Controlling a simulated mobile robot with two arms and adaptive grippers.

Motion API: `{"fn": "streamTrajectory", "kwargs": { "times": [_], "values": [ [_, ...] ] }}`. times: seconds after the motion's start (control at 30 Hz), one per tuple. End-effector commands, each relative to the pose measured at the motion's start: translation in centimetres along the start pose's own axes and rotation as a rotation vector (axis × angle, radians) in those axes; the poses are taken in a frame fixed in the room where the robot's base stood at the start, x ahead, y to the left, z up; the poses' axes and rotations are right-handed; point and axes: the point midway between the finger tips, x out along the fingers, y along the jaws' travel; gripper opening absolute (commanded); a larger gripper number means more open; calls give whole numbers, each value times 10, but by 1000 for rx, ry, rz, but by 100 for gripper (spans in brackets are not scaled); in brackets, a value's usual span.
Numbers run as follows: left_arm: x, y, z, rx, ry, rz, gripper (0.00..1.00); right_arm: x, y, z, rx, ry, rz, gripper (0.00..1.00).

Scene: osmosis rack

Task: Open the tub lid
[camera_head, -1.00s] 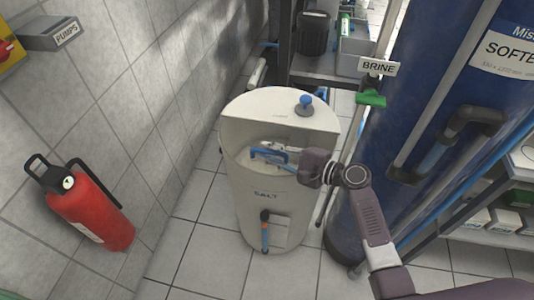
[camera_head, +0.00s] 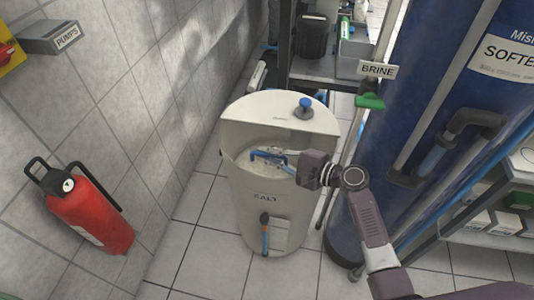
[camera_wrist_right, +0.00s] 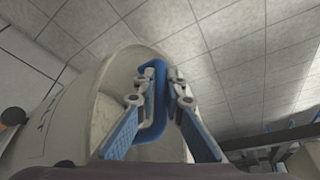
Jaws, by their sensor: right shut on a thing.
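The cream tub (camera_head: 265,215), marked SALT, stands on the tiled floor in the head view. Its top has a flat rear part with a blue knob, and the front part looks like a recess or opening. A blue handle (camera_head: 262,154) sits at this front part. My right gripper (camera_head: 282,160) reaches in from the right and is shut on the handle. In the right wrist view, the two fingers close on the blue handle (camera_wrist_right: 155,112) from both sides. I cannot make out the lid's front panel or its exact angle. My left gripper is not in view.
A red fire extinguisher (camera_head: 95,215) is at the left by the tiled wall. A large blue softener tank (camera_head: 430,100) stands close on the right, with a BRINE sign (camera_head: 377,69) and green valve handle nearby. A shelf rack is behind the tub. Floor in front is clear.

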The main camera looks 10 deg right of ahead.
Motion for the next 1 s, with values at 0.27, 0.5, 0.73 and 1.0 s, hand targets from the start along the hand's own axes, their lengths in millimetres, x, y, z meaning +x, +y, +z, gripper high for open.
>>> {"fn": "streamTrajectory", "kwargs": {
  "times": [0.27, 0.5, 0.73, 1.0],
  "values": [
    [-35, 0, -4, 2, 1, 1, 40, -4, -22, 8, 83, 0, 35, 0],
    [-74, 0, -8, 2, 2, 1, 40, -6, -45, 13, 215, 2, 91, 0],
    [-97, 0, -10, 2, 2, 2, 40, -5, -64, 13, 339, 3, 144, 0],
    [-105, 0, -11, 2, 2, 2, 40, -4, -84, 10, 333, 2, 140, 0]
  ]
}}
